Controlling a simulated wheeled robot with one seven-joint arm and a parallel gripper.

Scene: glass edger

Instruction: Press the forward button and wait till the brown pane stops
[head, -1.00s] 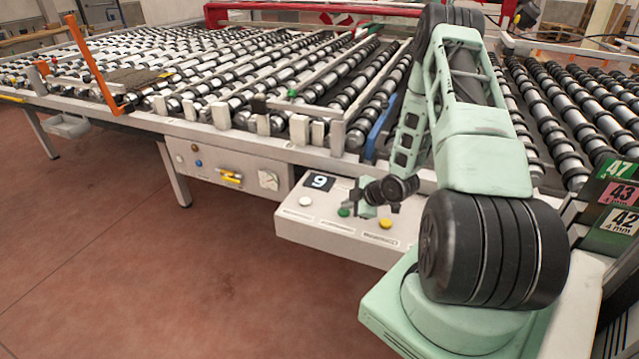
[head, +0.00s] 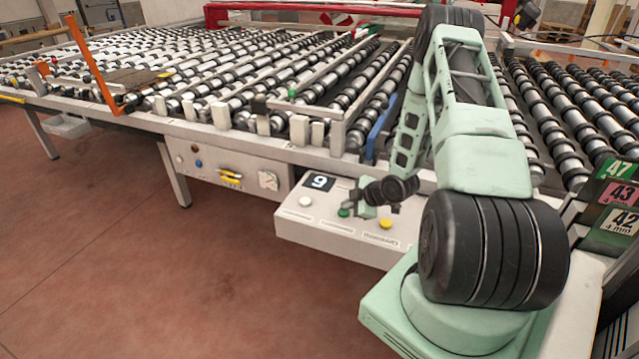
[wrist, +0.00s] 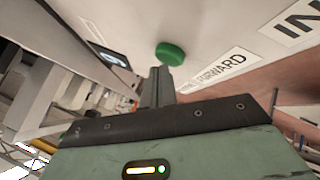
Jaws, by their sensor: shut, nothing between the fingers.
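The brown pane (head: 136,77) lies flat on the rollers at the left of the table, beside an orange upright bar. The forward button is the green one (head: 343,212) on the white control box; in the wrist view the green button (wrist: 171,54) sits by a label reading FORWARD (wrist: 221,67). My gripper (head: 349,205) is over the box at the green button. In the wrist view its shut fingertips (wrist: 158,72) point at the button's near edge, with nothing between them. I cannot tell whether they touch it.
A white button (head: 305,201) and a yellow button (head: 385,223) flank the green one. An orange bar (head: 92,62) rises over the rollers. The red floor at the left front is clear.

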